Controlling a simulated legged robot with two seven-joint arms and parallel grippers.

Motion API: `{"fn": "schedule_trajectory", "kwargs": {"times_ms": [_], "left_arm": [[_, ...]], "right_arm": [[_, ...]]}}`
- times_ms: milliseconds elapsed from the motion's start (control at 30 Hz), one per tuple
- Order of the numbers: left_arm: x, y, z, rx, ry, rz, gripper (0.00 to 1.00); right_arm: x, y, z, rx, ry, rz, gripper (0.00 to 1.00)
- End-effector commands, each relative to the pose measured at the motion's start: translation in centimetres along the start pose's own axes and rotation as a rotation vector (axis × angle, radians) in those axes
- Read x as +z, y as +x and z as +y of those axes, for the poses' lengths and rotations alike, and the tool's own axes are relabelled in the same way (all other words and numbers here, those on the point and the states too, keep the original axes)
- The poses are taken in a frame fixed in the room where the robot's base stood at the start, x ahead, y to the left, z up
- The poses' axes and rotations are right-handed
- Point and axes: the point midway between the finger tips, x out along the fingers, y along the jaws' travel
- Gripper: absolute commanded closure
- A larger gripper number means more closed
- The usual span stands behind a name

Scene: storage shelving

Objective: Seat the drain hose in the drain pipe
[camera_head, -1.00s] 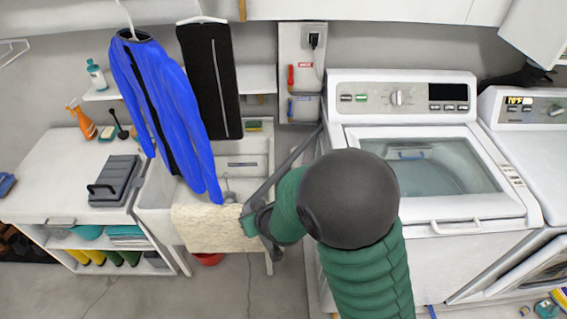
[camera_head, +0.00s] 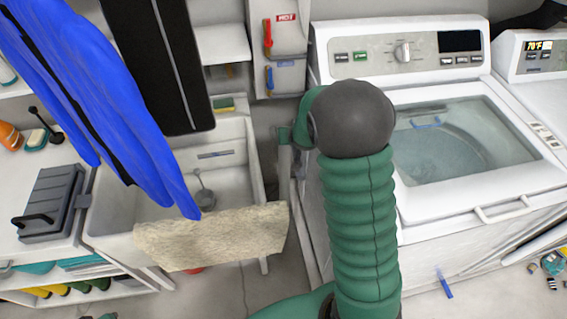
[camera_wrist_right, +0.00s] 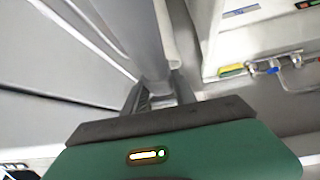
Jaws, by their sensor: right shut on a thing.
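My right gripper (camera_wrist_right: 157,95) shows in the right wrist view, shut on the grey drain hose (camera_wrist_right: 149,40). The hose runs from between the fingers up to the top edge of that view. A grey length (camera_head: 285,165), apparently the hose, shows below that joint, in the gap between sink and washer. I cannot make out the drain pipe for certain in either view. My left gripper is not in view.
The washer (camera_head: 405,60) stands right of the gap and the utility sink (camera_head: 236,160) left of it. A beige cloth (camera_head: 210,238) hangs over the sink's front. A blue garment (camera_head: 85,95) hangs at the left. Red and blue valve handles (camera_head: 268,35) are on the wall.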

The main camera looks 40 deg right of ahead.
Motion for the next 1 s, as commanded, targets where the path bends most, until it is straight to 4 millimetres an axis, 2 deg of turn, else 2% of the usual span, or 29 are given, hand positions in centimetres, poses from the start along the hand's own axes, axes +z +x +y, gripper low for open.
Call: {"fn": "schedule_trajectory", "kwargs": {"times_ms": [33,167,500,700,800,1000], "left_arm": [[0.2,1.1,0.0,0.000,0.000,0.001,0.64],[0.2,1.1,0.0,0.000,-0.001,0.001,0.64],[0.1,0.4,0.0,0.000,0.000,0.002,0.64],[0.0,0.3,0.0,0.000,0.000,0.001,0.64],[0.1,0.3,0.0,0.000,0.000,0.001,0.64],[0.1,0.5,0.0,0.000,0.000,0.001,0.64]], "right_arm": [[0.3,1.0,1.1,0.015,0.021,0.000,1.00],[-0.6,2.2,2.1,0.032,0.042,-0.005,1.00],[-7.2,9.9,-0.7,0.030,0.039,-0.008,1.00],[-9.8,12.9,-1.8,0.031,0.040,-0.009,1.00],[-9.9,13.6,-2.0,0.031,0.041,-0.009,1.00],[-7.9,15.8,-2.0,0.031,0.041,-0.010,1.00]]}}
